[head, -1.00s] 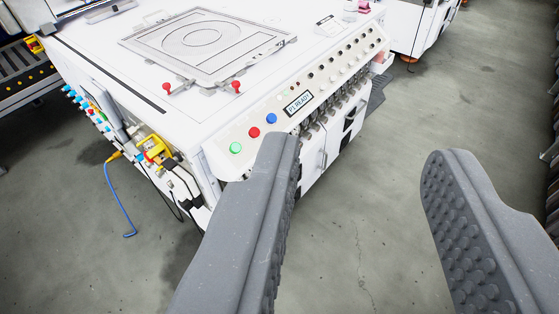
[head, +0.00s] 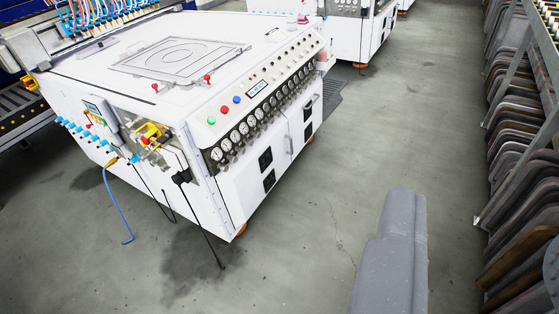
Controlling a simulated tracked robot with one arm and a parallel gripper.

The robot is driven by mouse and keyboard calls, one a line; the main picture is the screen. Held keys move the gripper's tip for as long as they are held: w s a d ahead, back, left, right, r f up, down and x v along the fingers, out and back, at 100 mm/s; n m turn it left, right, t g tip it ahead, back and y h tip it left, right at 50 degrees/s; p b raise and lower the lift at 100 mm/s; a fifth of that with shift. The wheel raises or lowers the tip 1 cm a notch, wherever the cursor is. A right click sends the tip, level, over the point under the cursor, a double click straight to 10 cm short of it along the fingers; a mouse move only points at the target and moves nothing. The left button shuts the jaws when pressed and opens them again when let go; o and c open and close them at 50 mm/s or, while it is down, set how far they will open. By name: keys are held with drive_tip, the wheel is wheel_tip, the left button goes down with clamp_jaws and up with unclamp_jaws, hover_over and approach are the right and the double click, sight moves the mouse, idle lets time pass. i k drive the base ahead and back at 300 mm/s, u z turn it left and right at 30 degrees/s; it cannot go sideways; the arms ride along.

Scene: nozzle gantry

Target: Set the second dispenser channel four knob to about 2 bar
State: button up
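A white machine (head: 190,80) with a sloped control panel (head: 222,112) stands at the left and centre. A row of round gauges (head: 259,117) runs along its front, below a row of small dark knobs on the panel. Dial readings and channel labels are too small to read. A second white machine (head: 347,35) stands behind it at the top, with gauges partly cut off; I cannot tell which one is the second dispenser. My gripper (head: 403,200) shows as one grey finger shape at the lower right, apart from both machines, over bare floor. Its finger gap is not visible.
A rack of dark curved pieces (head: 515,165) lines the right side. A blue cable (head: 118,205) and a black cable (head: 203,225) hang to the floor at the left. The concrete floor (head: 400,125) between machine and rack is clear.

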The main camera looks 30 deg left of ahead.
sight(249, 142)
drive_tip(key=u, duration=1.2)
drive_tip(key=k, duration=0.1)
drive_tip(key=z, duration=1.65)
drive_tip(key=i, duration=1.3)
drive_tip(key=u, duration=0.6)
drive_tip(key=i, duration=0.7)
drive_tip(key=u, duration=0.35)
